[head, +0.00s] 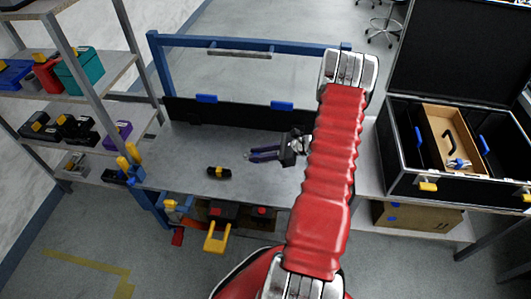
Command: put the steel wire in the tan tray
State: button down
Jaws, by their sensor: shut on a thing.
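The tan tray (435,115) lies in the open black case at the right, with a small blue and pale thing (459,163) at its near end. My gripper (250,156) is over the grey bench, left of my red arm, with its two dark fingers pointing left. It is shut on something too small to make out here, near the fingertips. I cannot clearly pick out the steel wire in this view. My arm hides part of the bench and my wrist.
A black and yellow thing (219,172) lies on the bench (185,150), left of and nearer than my gripper. A shelf rack (105,75) with bins and tools stands at the left. The open case (395,150) has a raised lid behind it. A cardboard box (415,217) sits below.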

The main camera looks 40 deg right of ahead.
jog(key=w+a+r+n+g+y, duration=0.1)
jog(key=w+a+r, duration=0.1)
jog(key=a, duration=0.8)
jog(key=w+a+r+n+g, duration=0.1)
jog(key=w+a+r, duration=0.2)
jog(key=a, duration=0.7)
jog(key=w+a+r+n+g+y, duration=0.1)
jog(key=a+r, duration=0.3)
jog(key=a, duration=0.6)
jog(key=shift+w+a+r+y, duration=0.15)
jog(key=shift+w+r+y, duration=0.15)
jog(key=shift+w, duration=0.5)
jog(key=shift+a, duration=0.15)
